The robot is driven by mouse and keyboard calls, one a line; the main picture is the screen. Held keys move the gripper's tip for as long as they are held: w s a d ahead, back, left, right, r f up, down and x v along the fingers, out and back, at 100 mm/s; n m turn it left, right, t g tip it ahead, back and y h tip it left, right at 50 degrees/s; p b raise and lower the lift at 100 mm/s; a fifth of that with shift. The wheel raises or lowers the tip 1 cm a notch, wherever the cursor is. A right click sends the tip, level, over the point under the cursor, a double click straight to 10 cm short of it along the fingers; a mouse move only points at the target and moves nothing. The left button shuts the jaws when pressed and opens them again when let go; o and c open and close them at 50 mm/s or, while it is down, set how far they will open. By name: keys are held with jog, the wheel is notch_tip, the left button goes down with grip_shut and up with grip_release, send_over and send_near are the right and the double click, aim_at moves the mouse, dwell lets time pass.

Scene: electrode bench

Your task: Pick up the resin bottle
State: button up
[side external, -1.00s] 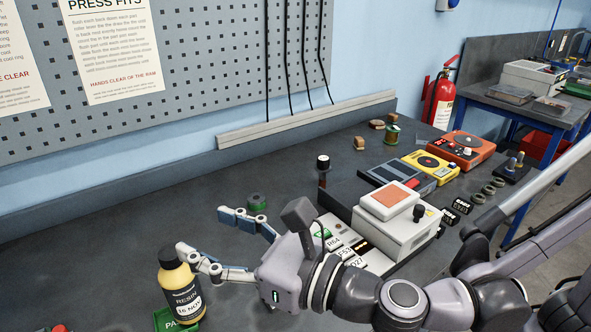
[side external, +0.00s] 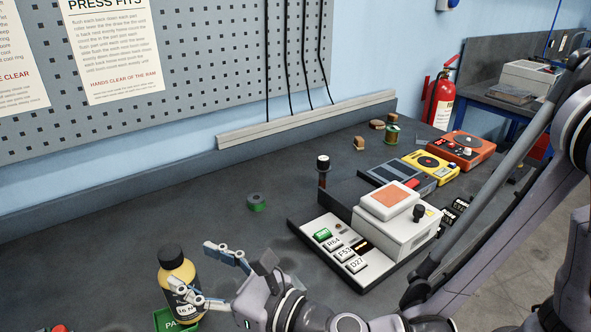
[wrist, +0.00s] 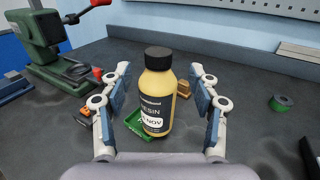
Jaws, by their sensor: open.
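The resin bottle (side external: 177,283) is yellow with a black cap and a dark label, and stands upright near the front left of the bench. It also shows in the wrist view (wrist: 157,92), between the two fingers and a little beyond their tips. My gripper (side external: 215,270) is open, with nothing held. In the side view one finger crosses in front of the bottle's lower part and the other is behind to the right. In the wrist view a blue-padded finger is on each side of the bottle, with gaps; I cannot tell whether either touches.
A green tray (side external: 161,319) lies by the bottle's base. A green spool (side external: 257,203) stands behind. A white device with a labelled panel (side external: 345,252) is to the right. In the wrist view a green press (wrist: 45,45) stands at left. The back left bench is clear.

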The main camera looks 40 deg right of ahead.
aim_at(180, 263)
jog(key=shift+f+x, duration=0.15)
jog(key=shift+x, duration=1.45)
jog(key=shift+f+x, duration=0.15)
jog(key=shift+x, duration=1.5)
jog(key=shift+s, duration=0.1)
grip_shut()
